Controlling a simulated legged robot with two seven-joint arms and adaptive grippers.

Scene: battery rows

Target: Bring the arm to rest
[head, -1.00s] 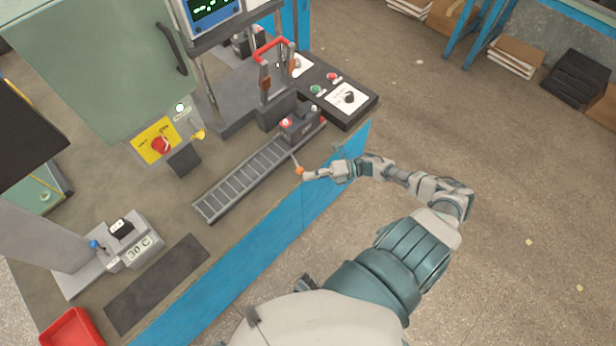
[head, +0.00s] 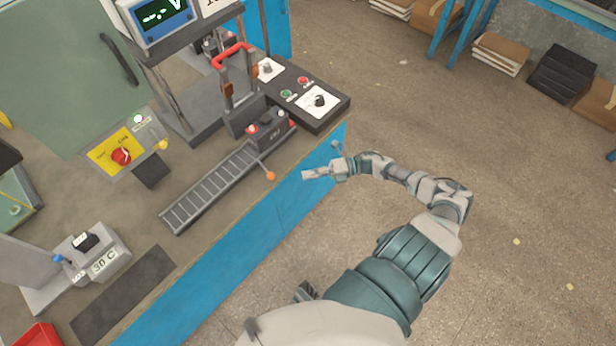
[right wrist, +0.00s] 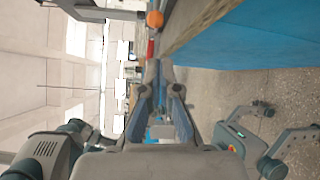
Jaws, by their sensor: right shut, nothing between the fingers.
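My right gripper (head: 306,175) is shut and empty in the head view. It hangs just off the bench's blue front edge, right of the orange-tipped lever (head: 270,176) and apart from it. My right arm reaches up to it from the lower right, over the open floor. In the right wrist view the gripper fingers (right wrist: 158,70) come together in the middle, with the orange knob (right wrist: 155,19) above them and the bench side at the upper right.
The bench carries a slotted rail (head: 212,188), a control box (head: 318,104) with buttons and a red-handled clamp (head: 234,55). A yellow switch plate (head: 117,150), a 30 C block (head: 102,262) and a red tray (head: 38,337) are at left.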

